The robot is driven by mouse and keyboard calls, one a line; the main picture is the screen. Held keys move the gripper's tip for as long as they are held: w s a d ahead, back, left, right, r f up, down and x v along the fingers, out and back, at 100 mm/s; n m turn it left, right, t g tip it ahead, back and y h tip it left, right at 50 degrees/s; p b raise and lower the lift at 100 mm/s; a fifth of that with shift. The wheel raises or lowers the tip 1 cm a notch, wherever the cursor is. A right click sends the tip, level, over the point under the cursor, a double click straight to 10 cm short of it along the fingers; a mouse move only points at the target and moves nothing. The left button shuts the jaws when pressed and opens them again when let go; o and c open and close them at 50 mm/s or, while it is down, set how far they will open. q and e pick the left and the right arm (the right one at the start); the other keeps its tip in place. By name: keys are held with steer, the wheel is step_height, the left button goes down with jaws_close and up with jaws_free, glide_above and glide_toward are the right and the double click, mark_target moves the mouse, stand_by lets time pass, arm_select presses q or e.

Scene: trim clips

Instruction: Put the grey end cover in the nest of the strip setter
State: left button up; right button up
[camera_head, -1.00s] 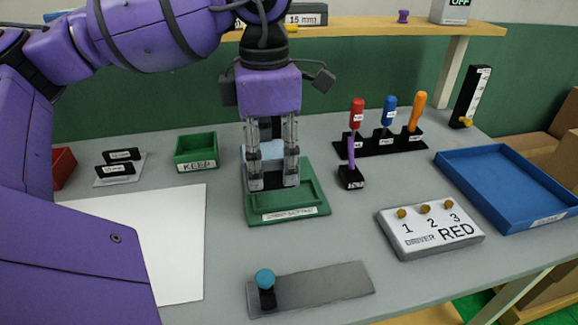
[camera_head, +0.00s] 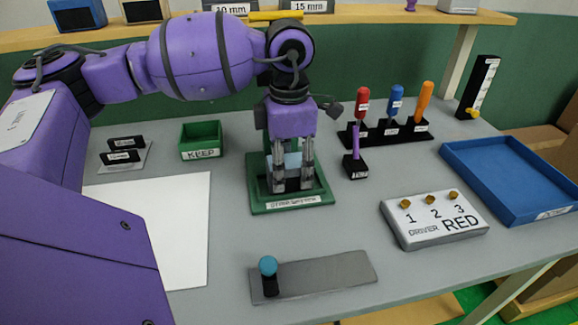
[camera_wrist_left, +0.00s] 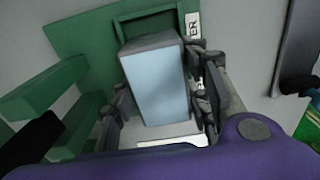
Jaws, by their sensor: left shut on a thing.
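The green strip setter (camera_head: 258,200) sits mid-table with its label at the front edge. My left gripper (camera_head: 292,184) is over its base, pointing down. It is shut on the grey end cover (camera_wrist_left: 157,85), a pale block between the two fingers in the left wrist view. In that view the cover overlaps the recessed green nest (camera_wrist_left: 125,27) of the setter. The fingers hide much of the cover in the head view, and I cannot tell whether it touches the nest floor. My right gripper is not in view.
A green KEEP bin (camera_head: 201,154) and a small plate with black clips (camera_head: 122,156) stand to the left. Screwdrivers in a black rack (camera_head: 385,136), a driver selector box (camera_head: 433,218) and a blue tray (camera_head: 515,213) are to the right. A grey plate with a blue knob (camera_head: 325,275) lies in front.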

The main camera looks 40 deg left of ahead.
mark_target(289, 161)
arm_select(q)
steer(key=shift+f, duration=0.15)
steer(key=o, duration=1.2)
step_height(289, 161, up, 12)
steer(key=shift+r+p, duration=0.2)
steer(key=shift+p, duration=0.15)
